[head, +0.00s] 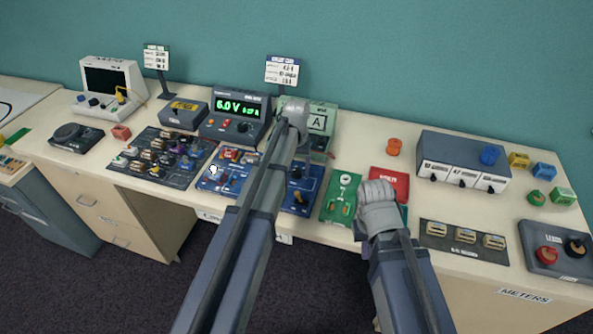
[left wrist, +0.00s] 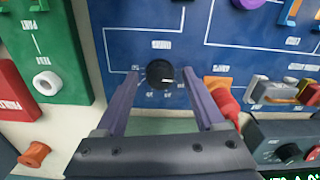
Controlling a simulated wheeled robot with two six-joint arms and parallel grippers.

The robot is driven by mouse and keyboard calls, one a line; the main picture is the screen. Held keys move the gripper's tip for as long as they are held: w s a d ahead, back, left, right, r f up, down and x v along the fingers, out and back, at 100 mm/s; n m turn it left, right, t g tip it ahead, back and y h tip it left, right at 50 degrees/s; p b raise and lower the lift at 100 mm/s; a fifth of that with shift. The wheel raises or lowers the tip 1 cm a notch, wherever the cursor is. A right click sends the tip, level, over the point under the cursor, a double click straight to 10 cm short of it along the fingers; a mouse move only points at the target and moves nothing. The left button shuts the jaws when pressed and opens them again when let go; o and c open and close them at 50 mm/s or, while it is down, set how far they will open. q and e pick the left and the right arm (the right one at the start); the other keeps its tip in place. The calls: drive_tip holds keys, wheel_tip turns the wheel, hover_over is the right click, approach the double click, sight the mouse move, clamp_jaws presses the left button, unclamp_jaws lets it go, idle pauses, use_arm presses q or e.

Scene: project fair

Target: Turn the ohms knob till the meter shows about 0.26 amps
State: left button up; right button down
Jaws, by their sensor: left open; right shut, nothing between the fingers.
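The ohms knob (left wrist: 160,74) is a round black knob with a pale pointer mark on the blue circuit board (left wrist: 130,15); its lettering is too blurred to read. In the left wrist view my left gripper (left wrist: 159,78) is open, with one purple finger on each side of the knob; whether they touch it I cannot tell. In the head view the arm largely hides the knob. The meter (head: 317,122), a pale box marked "A", stands behind the board, its reading partly hidden. My right gripper (head: 363,229) is shut and empty, low at the bench's front, largely hidden by its wrist.
A power supply (head: 234,112) shows 6.0 V and a smaller blurred figure. A green board (head: 342,197) and a red card (head: 389,181) lie right of the blue board. A grey box (head: 463,156) stands further right. An orange spool (head: 394,146) stands behind the red card.

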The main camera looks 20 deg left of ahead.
use_arm(q)
clamp_jaws()
idle(0.4)
drive_tip(key=shift+m, duration=0.8)
unclamp_jaws()
drive_tip(key=shift+r, duration=0.1)
